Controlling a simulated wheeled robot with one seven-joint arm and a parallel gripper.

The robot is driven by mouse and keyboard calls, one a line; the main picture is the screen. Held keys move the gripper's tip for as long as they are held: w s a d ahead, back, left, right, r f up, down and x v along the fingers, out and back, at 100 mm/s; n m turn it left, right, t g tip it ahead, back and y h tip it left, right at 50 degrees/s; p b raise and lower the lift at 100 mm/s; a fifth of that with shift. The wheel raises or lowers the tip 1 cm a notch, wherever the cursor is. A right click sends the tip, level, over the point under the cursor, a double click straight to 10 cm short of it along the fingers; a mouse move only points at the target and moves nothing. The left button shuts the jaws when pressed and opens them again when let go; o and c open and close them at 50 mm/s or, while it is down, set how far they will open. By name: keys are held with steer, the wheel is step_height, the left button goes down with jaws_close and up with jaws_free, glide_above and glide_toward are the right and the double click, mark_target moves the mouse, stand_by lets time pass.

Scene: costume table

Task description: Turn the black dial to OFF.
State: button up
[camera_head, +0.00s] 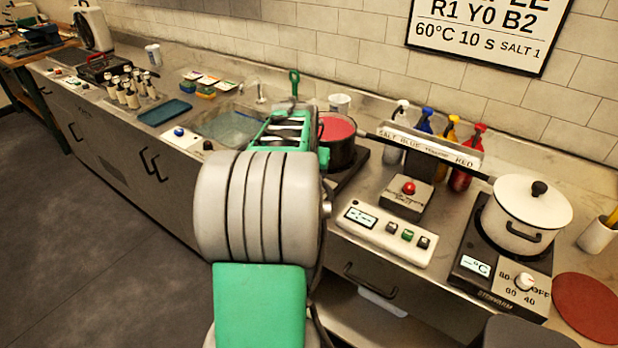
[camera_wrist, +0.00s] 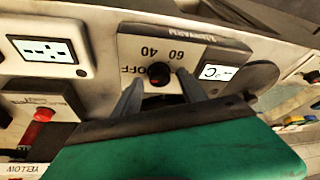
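The black dial (camera_wrist: 159,73) sits on a light control panel (camera_wrist: 185,42) in the wrist view. Upside-down marks 40, 60 and OFF (camera_wrist: 137,70) surround it; other marks are hidden. I cannot tell where the dial points. A small display (camera_wrist: 216,73) with dashes and °C is beside it. My gripper (camera_wrist: 160,82) is open, with one grey finger on each side of the dial and visible gaps between. Whether either finger touches it is unclear. In the head view my arm hides the dial and the fingertips.
A pot of red liquid (camera_head: 336,130) stands just beyond my arm. To the right are a red-button box (camera_head: 408,189), a timer panel (camera_head: 388,233), and a white lidded pot (camera_head: 525,216) on a hot plate with a white dial (camera_head: 524,281).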

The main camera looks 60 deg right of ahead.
steer(key=shift+r, duration=0.1)
steer(key=v, duration=0.7)
steer(key=shift+a+r+b, duration=0.2)
steer(key=shift+r+b, duration=0.05)
steer(key=shift+b, duration=0.2)
